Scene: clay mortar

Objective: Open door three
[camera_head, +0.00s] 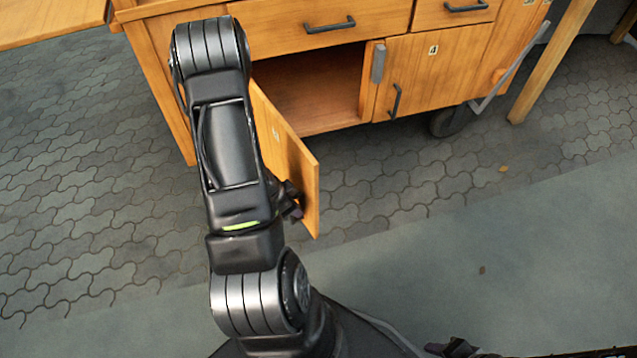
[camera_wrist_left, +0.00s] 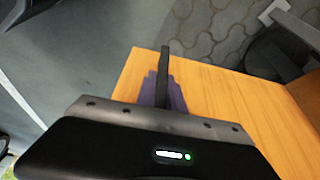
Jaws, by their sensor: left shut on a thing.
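Door three (camera_head: 287,160) of the wooden cabinet stands swung well outward, with the compartment (camera_head: 310,88) behind it open to view. In the left wrist view, my left gripper (camera_wrist_left: 163,92) is shut on the dark door handle (camera_wrist_left: 165,62), beside the wooden door panel (camera_wrist_left: 225,105).
Door four (camera_head: 430,70) is shut, with a dark handle (camera_head: 395,101). Drawers (camera_head: 320,22) above are shut. A wheel (camera_head: 452,121) and a table leg (camera_head: 552,60) stand at the right. The paved floor (camera_head: 400,170) in front is clear apart from small leaves.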

